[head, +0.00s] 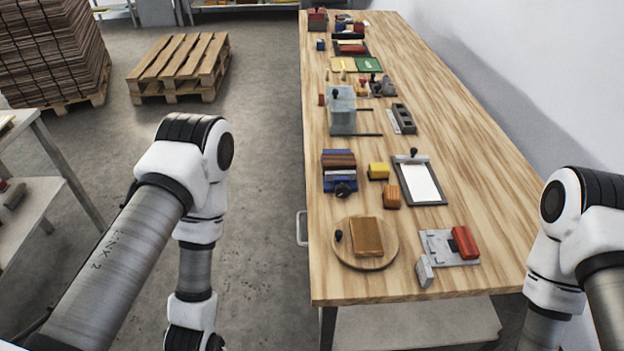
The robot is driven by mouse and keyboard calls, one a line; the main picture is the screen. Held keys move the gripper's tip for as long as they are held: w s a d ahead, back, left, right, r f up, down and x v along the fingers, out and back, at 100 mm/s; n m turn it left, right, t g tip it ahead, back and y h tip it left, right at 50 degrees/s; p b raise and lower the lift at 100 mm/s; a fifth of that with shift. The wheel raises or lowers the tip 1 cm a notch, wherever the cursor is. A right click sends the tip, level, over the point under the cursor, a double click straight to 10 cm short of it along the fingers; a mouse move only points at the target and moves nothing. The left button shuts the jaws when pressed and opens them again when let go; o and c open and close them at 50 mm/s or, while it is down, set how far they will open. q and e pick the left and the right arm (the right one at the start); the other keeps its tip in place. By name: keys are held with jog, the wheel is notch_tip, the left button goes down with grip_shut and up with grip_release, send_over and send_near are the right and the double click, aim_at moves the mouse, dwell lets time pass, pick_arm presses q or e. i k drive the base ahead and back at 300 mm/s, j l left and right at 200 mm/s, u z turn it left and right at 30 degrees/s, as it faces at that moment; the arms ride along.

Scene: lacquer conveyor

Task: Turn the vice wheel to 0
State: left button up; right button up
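A small blue vice (340,176) stands near the left edge of the wooden table, with brown pieces between its jaws. Its dark round wheel (343,189) is on the side facing me. The wheel is too small in the picture to read any mark or number on it. My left arm hangs left of the table, over the floor, and its gripper is below the picture. My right arm is at the right edge of the picture, and its gripper is out of view too. Nothing of mine touches the vice.
On the wooden table (470,150), a round board (345,258) with a brown block (367,236) lies nearer me. A yellow block (378,171), an orange block (391,196) and a clipboard (420,184) lie right of the vice. A clear box (342,112) stands behind it.

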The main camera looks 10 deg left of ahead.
aim_at(342, 190)
jog(key=k+l+u, duration=0.1)
jog(key=l+u, duration=0.2)
jog(key=k+l+u, duration=0.1)
jog(key=l+u, duration=0.15)
jog(key=l, duration=0.2)
jog(key=k+l+u, duration=0.15)
jog(key=l+u, duration=0.15)
jog(key=k+l+u, duration=0.3)
jog(key=i+l, duration=0.05)
jog(key=i, duration=0.05)
